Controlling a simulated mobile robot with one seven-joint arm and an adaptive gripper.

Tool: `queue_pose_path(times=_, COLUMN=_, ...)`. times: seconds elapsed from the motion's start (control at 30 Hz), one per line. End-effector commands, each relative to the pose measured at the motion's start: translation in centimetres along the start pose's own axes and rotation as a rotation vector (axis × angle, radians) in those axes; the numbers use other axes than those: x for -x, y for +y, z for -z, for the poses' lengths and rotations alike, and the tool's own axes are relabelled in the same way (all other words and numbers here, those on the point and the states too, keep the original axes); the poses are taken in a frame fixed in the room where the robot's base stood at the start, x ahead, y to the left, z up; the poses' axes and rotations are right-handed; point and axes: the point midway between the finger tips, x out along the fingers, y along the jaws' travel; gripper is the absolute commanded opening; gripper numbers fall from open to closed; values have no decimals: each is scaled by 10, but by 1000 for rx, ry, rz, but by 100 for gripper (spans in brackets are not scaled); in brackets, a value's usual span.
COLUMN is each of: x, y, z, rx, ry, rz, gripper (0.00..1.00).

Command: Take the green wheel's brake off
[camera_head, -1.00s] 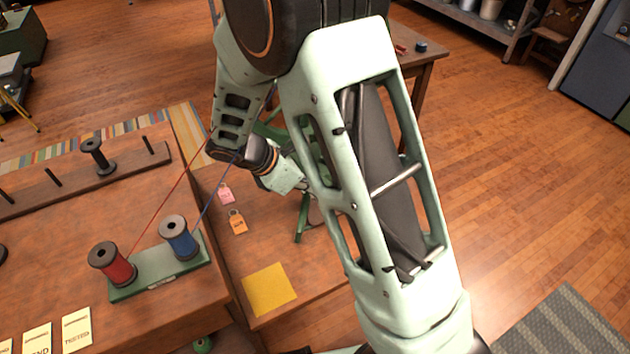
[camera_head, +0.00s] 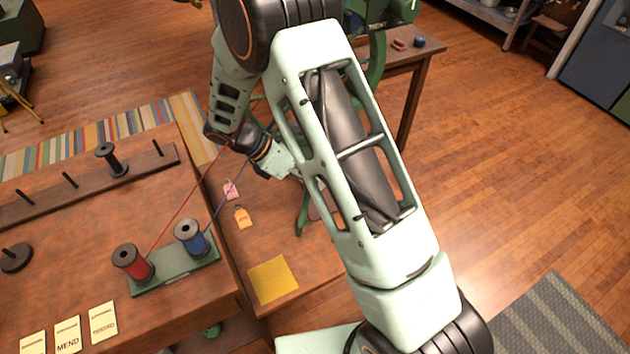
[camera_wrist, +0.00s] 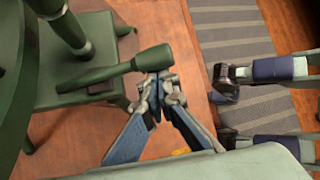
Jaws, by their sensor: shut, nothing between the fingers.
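The green wheel shows in part in the head view as a curved rim (camera_head: 377,60) behind my arm. In the wrist view, dark green wheel parts (camera_wrist: 12,75) fill the left side. A dark green lever with a thick rounded end (camera_wrist: 150,59), seemingly the brake, points right over a green base (camera_wrist: 75,45). My gripper (camera_wrist: 158,84) is shut and empty, its fingertips just below the lever's end in the picture. I cannot tell whether they touch it. In the head view my arm hides the fingertips and the lever.
A red spool (camera_head: 132,262) and a blue spool (camera_head: 190,238) stand on a green stand at left, their threads running up toward my wrist. Pink (camera_head: 231,189) and orange (camera_head: 242,217) tags and a yellow cloth (camera_head: 272,280) lie on the lower table. Open floor lies right.

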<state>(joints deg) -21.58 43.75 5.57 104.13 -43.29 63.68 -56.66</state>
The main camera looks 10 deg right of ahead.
Motion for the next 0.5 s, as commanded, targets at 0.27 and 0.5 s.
queue_pose_path(times=0.27, x=8, y=-3, z=-7, rx=-2, ry=-2, rz=0, gripper=0)
queue_pose_path(times=0.5, x=7, y=-2, z=-8, rx=-4, ry=-6, rz=-1, gripper=0)
